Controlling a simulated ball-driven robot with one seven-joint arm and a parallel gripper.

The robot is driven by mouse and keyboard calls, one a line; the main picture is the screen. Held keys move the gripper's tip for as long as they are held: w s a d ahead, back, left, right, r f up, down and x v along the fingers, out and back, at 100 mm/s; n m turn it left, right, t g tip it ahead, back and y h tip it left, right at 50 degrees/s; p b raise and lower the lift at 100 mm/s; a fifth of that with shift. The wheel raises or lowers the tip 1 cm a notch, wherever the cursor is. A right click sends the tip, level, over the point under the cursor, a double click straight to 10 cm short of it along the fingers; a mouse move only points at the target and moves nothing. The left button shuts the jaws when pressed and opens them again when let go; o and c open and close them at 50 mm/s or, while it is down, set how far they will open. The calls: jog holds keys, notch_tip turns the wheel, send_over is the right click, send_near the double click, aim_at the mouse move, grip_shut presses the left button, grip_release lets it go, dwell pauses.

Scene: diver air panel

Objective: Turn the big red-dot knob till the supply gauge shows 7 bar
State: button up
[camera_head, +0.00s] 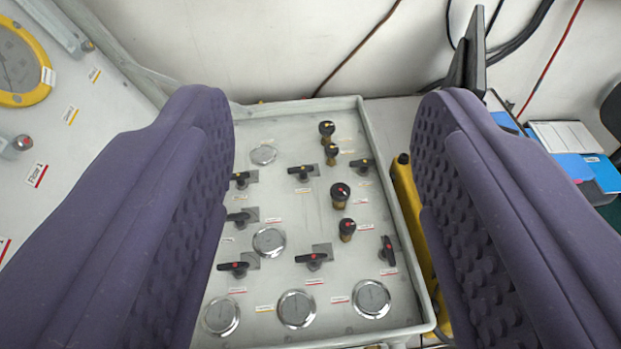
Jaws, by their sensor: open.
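The big red-dot knob (340,192) is black with a red dot on top and stands on a brass stem, right of the middle of the panel (310,225). My gripper (325,115) is open, with its two purple padded fingers wide apart at the left and right of the picture. The knob appears between them, and neither finger touches it. Round gauges include a middle one (269,242) and three along the near edge (297,309). Their needles and labels are too small to read, so I cannot tell which is the supply gauge.
A smaller red-dot knob (347,228) stands just nearer than the big one. Yellow-dot knobs (326,130) stand farther back. Several black lever valves (312,260) surround them. A raised rim (385,190) edges the panel; a yellow cylinder (410,210) lies right of it.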

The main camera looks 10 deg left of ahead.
aim_at(335, 195)
jog(key=w+a+f+m+p, duration=0.1)
jog(key=w+a+f+p, duration=0.2)
jog(key=w+f, duration=0.35)
jog(key=w+a+f+m+t+p, duration=0.15)
jog(key=w+f, duration=0.25)
jog(key=w, duration=0.5)
jog(key=w+a+f+m+g+p, duration=0.1)
jog(key=w+a+f+p, duration=0.2)
jog(key=w+f, duration=0.35)
jog(key=d+f+m+g+h+p, duration=0.1)
jog(key=f+h, duration=0.2)
jog(key=f, duration=0.5)
jog(key=w+d+f+m+g+h+p, duration=0.1)
jog(key=f+g+h+p, duration=0.1)
jog(key=f, duration=0.7)
jog(key=d+f+m+g+h+p, duration=0.1)
jog(key=d+f+m+g+h, duration=0.1)
jog(key=f, duration=0.6)
jog(key=shift+w+d+f+h+p, duration=0.15)
jog(key=shift+h+p, duration=0.15)
jog(key=shift+h, duration=0.5)
jog(key=b+x, duration=0.1)
jog(key=x, duration=0.5)
jog(key=shift+w+d+f+b, duration=0.1)
jog(key=shift+w+f+b, duration=0.1)
jog(key=shift+b, duration=0.1)
jog(key=shift+w+d+f, duration=0.1)
jog(key=shift+w+d, duration=0.15)
jog(key=shift+w, duration=0.05)
jog(key=c, duration=0.8)
